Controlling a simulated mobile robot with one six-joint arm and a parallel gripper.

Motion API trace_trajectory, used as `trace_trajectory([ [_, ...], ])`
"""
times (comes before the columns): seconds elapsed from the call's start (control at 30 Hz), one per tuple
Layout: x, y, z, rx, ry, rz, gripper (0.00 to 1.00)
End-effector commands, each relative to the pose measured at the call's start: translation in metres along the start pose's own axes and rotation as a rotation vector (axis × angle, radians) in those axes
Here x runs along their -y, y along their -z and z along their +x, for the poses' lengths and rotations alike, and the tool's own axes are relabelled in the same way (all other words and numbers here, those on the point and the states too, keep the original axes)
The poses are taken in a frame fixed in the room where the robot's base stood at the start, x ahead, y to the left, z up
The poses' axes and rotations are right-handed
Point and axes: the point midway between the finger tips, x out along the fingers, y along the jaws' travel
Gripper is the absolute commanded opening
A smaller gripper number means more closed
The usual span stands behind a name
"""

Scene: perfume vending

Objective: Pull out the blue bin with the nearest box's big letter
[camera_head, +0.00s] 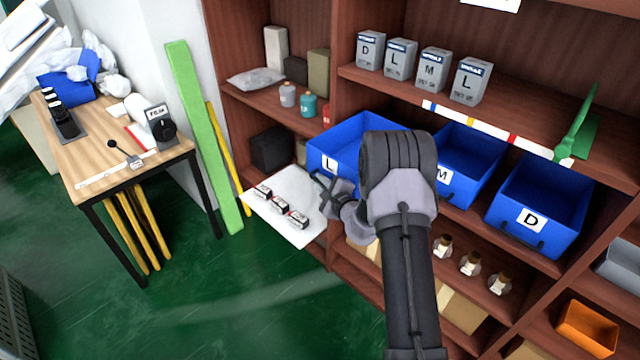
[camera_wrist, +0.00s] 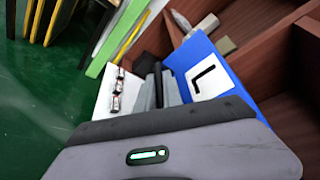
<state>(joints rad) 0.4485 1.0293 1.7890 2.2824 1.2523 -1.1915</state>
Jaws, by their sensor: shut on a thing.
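Several grey boxes stand in a row on the upper shelf, lettered D (camera_head: 370,50), L (camera_head: 400,58), M (camera_head: 432,68) and L (camera_head: 470,81); the right-hand L box looks largest and nearest. Below are three blue bins: the L bin (camera_head: 345,137), the M bin (camera_head: 482,152) and the D bin (camera_head: 560,205), with dark handles visible on the M and D fronts. My gripper (camera_head: 326,188) is shut at the front of the L bin, apparently on its handle, which my fingers hide. In the wrist view my gripper (camera_wrist: 158,90) is against the L bin's front (camera_wrist: 222,75).
A white board (camera_head: 290,232) with small black-and-white packs juts out left of my gripper. Bottles (camera_head: 470,263) stand on the shelf below the bins. A green plank (camera_head: 200,140) leans beside the wooden table (camera_head: 105,175). Open green floor lies in front.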

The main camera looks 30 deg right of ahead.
Motion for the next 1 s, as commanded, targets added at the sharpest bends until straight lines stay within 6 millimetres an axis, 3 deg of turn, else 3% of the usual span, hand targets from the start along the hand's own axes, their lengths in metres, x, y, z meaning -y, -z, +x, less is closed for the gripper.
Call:
trace_trajectory([
  [0.13,0.000,0.000,0.000,0.000,0.000,0.000,0.00],
  [0.17,0.000,0.000,0.000,0.000,0.000,0.000,0.17],
  [0.2,0.000,0.000,0.000,0.000,0.000,0.000,0.20],
  [0.57,0.001,0.000,-0.006,0.000,0.001,0.000,0.20],
  [0.77,0.003,0.000,-0.046,-0.002,0.000,0.002,0.20],
  [1.0,0.003,0.001,-0.108,-0.004,0.000,0.003,0.20],
])
